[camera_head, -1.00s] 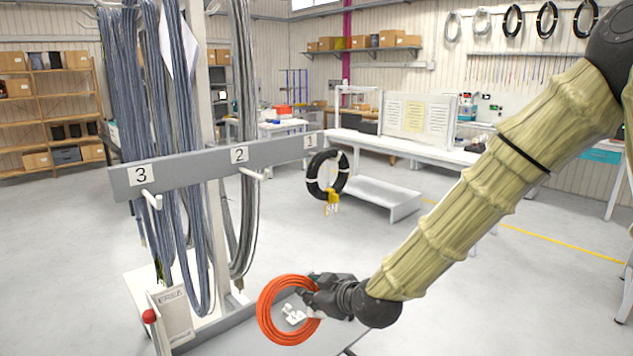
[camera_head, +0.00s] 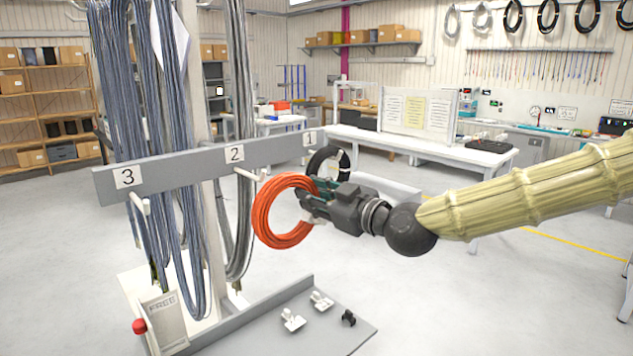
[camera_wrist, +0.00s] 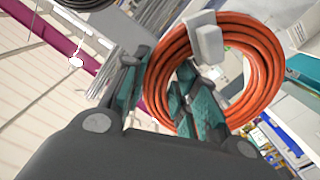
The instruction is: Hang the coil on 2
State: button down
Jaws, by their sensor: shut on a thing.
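An orange coil (camera_head: 268,215) hangs upright from my gripper (camera_head: 310,203), which is shut on the coil's right side. In the wrist view the coil (camera_wrist: 262,50) sits at the fingers (camera_wrist: 165,95), with a pale clip on its rim. The grey rail carries the label 2 (camera_head: 234,153). The white peg under that label (camera_head: 247,174) is just left of and above the coil in the head view. The depth between peg and coil is hard to tell.
A black coil (camera_head: 343,160) hangs below label 1 (camera_head: 310,138), partly hidden behind my gripper. Long grey cables (camera_head: 160,120) hang near label 3 (camera_head: 124,177). A grey tray (camera_head: 250,325) with small white clips lies low in front.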

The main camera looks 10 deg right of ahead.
notch_tip(320, 180, up, 3)
jog(key=shift+d+f, duration=0.15)
jog(key=shift+f, duration=0.05)
jog(key=f+b+x, duration=0.1)
jog(key=f+x, duration=0.1)
jog(key=x, duration=1.1)
jog(key=shift+f, duration=0.15)
dwell(1.2)
jog(key=shift+d, duration=0.15)
jog(key=c, duration=1)
grip_release()
jog(key=shift+c, duration=0.2)
jog(key=o, duration=0.7)
jog(key=shift+f, duration=0.1)
jog(key=shift+c, duration=0.2)
